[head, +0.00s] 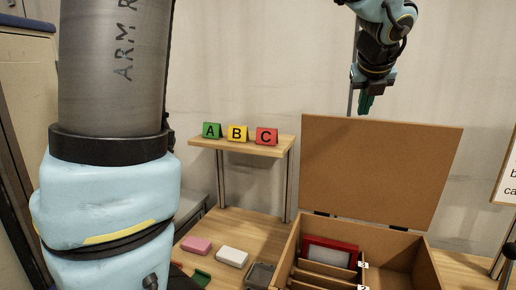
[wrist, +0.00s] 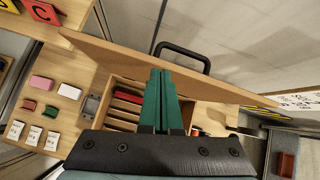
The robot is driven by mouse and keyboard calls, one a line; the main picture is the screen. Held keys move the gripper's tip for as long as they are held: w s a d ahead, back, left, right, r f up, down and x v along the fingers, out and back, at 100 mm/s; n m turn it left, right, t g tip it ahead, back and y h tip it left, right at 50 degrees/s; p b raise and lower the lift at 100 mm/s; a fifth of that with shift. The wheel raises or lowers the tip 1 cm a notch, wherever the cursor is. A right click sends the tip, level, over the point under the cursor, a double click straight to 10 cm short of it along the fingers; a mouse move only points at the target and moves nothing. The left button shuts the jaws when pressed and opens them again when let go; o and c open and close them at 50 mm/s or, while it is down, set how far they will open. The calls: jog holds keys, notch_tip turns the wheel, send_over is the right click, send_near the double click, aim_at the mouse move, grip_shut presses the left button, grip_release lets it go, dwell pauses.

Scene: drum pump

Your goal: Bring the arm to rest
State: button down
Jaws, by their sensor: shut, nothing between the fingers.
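My gripper (head: 366,103) hangs in the air above the top edge of the open box lid, in the upper right of the head view. Its green fingers point down and are shut together with nothing between them. They also show in the wrist view (wrist: 161,85), in front of the wooden box (wrist: 123,84) and its raised lid (wrist: 210,86). In the head view the lid (head: 380,165) stands upright behind the box (head: 288,262). Large grey and pale blue links of my arm fill the left of the head view.
Green A (head: 212,130), yellow B (head: 237,133) and red C (head: 267,136) signs stand on a small shelf (head: 240,147). A pink block (head: 196,246) and a white block (head: 232,257) lie on the table left of the box. A black handle (wrist: 182,52) shows behind the lid.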

jog(key=a+f+n+g+y, duration=0.1)
jog(key=a+f+n+g, duration=0.1)
jog(key=a+f+n, duration=0.75)
jog(key=a+f+n+g+y, duration=0.2)
jog(key=a+f+n, duration=0.4)
jog(key=a+n, duration=0.5)
jog(key=s+a+f+n+g, duration=0.1)
jog(key=s+a+f+n, duration=0.3)
jog(key=a+n, duration=0.3)
jog(key=s+a+f+n+g, duration=0.1)
jog(key=s+a+f+n, duration=0.3)
jog(key=a+n, duration=0.3)
jog(key=shift+a+f+n, duration=0.4)
jog(key=shift+f+n, duration=0.25)
jog(key=shift+n, duration=0.6)
jog(key=c, duration=1.6)
grip_release()
jog(key=shift+w, duration=0.1)
